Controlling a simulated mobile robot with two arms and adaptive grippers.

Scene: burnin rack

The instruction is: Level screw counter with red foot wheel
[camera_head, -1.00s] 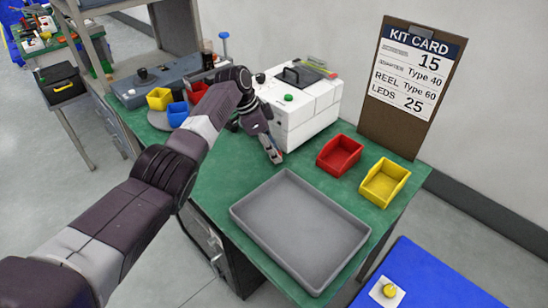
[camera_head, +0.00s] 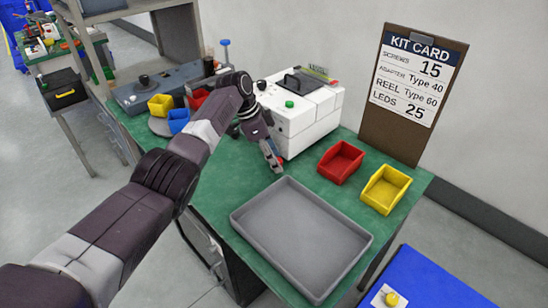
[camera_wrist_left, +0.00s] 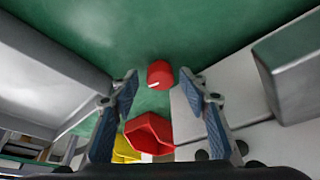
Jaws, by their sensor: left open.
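The white screw counter (camera_head: 312,108) stands on the green bench, with a green button and a dark handle on top. Its red foot wheel (camera_wrist_left: 160,74) shows in the left wrist view, with a pale mark on its side. In the head view only a bit of red (camera_head: 280,160) shows behind my fingertips. My left gripper (camera_head: 275,166) is low by the counter's near lower corner. In the wrist view its two blue-padded fingers (camera_wrist_left: 168,90) are open, with the wheel just beyond the tips and between their lines. I cannot see contact. My right gripper is not in view.
A grey tray (camera_head: 251,222) lies close in front of my gripper. A red bin (camera_head: 341,162) and a yellow bin (camera_head: 385,189) stand to the right. A kit card board (camera_head: 411,92) stands behind. Small bins, including a blue one (camera_head: 179,120), sit left of my forearm.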

